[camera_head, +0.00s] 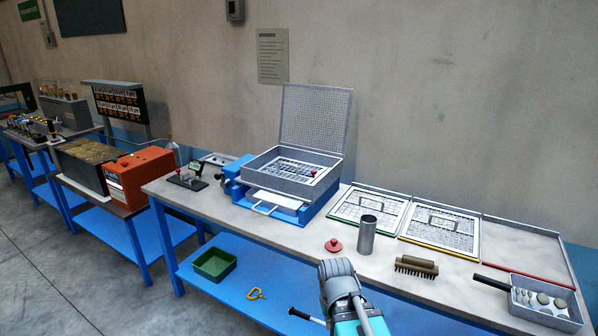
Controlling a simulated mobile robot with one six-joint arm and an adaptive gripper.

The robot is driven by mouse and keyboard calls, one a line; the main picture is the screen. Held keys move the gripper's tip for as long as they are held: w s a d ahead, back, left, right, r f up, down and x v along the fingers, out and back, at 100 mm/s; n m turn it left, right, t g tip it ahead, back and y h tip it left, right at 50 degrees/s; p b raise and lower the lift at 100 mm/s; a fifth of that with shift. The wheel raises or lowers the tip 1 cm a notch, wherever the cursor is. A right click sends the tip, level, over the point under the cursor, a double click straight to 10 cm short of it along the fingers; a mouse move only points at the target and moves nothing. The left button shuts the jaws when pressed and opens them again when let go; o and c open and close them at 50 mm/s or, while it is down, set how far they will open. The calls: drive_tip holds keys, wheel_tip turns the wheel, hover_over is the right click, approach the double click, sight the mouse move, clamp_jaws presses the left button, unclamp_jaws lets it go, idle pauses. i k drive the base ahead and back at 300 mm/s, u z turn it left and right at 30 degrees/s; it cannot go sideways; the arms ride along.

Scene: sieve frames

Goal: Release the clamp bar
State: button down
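A blue sieve machine (312,213) stands on the workbench with a grey metal box (262,181) on top. Its mesh lid (316,118) stands open at the back. Inside the box lies a gridded sieve frame (289,165). A small red knob (313,173) shows over this frame near the right side; it may belong to the clamp bar, but the bar itself is too small to make out. My arm shows at the bottom centre, in front of the bench. My gripper is out of view, so its state and contents are hidden.
The workbench (400,262) also holds two framed screens (372,204) (441,227), a metal cylinder (367,235), a red-handled disc (333,245), a brush (416,266) and a tray of discs (545,298). A small black-based device (187,180) stands left of the machine.

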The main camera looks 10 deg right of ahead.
sight(315, 174)
drive_tip(key=z, duration=0.15)
drive_tip(key=i, duration=0.95)
drive_tip(key=u, duration=0.1)
